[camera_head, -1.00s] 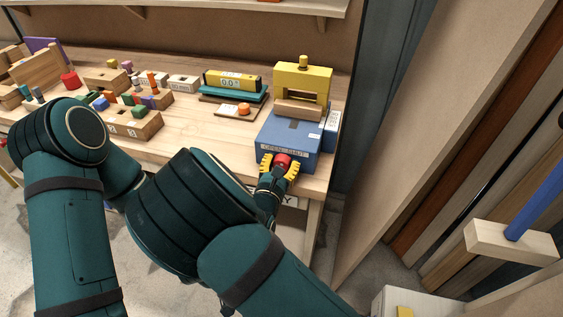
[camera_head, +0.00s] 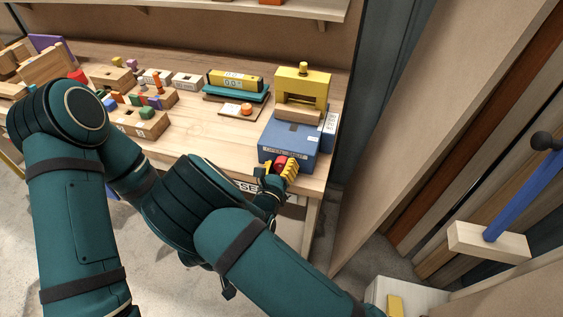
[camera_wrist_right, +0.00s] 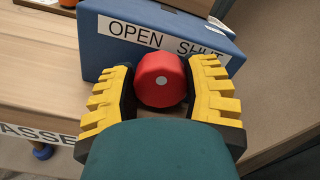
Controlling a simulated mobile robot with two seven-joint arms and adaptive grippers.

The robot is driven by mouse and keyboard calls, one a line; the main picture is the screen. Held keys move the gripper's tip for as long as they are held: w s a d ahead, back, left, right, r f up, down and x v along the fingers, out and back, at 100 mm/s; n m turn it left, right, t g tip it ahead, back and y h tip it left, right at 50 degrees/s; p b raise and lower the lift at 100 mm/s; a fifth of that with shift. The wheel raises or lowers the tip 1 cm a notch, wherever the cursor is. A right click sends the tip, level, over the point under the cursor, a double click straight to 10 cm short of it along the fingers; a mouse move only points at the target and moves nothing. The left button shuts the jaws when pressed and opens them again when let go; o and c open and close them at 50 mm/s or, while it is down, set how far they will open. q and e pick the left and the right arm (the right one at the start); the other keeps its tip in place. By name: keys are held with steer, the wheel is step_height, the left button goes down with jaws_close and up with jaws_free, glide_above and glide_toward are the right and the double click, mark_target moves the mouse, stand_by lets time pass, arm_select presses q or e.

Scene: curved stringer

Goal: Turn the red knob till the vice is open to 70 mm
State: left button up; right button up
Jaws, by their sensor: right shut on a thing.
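The vice stands at the right end of the bench: a blue box (camera_head: 287,143) with a yellow frame (camera_head: 303,82) and a pale wooden bar (camera_head: 299,113) under it. The red knob (camera_wrist_right: 161,79) is on the blue front face, below the label "OPEN SHUT" (camera_wrist_right: 165,37). My right gripper (camera_wrist_right: 162,85) is shut on the red knob, one yellow finger at each side. In the head view the gripper (camera_head: 280,167) partly hides the knob. A yellow gauge (camera_head: 235,81) stands left of the vice; its digits are too small to read surely. My left gripper is out of view.
A small board with an orange button (camera_head: 246,109) lies left of the vice. Wooden blocks with coloured pegs (camera_head: 145,120) fill the bench's left part. A tall wooden panel (camera_head: 430,110) rises on the right. A shelf (camera_head: 240,8) runs above the bench.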

steer(key=shift+f, duration=0.1)
stand_by(0.3)
steer(key=o, duration=1.2)
steer(key=v, duration=1.2)
